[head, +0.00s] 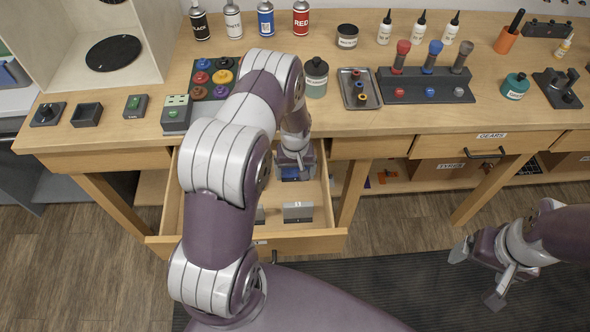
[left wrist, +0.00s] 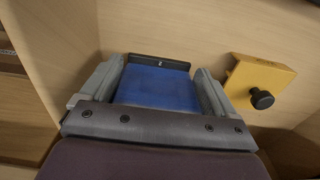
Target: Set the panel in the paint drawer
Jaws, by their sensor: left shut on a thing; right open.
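The paint drawer (head: 318,238) is pulled out below the bench. A blue panel (head: 290,174) is inside its back right part, mostly under my left gripper (head: 295,158). In the left wrist view the blue panel (left wrist: 160,88) lies between the two fingers of my left gripper (left wrist: 158,75), which is shut on it. A dark strip runs along the panel's far edge. I cannot tell whether the panel touches the drawer floor. My right gripper (head: 478,276) is open and empty, low at the right over the floor mat.
A small grey block (head: 298,211) stands in the drawer near its front. A yellow piece with a black knob (left wrist: 262,98) is right of the panel. Spray cans, bottles and a tool rack (head: 428,87) stand on the bench.

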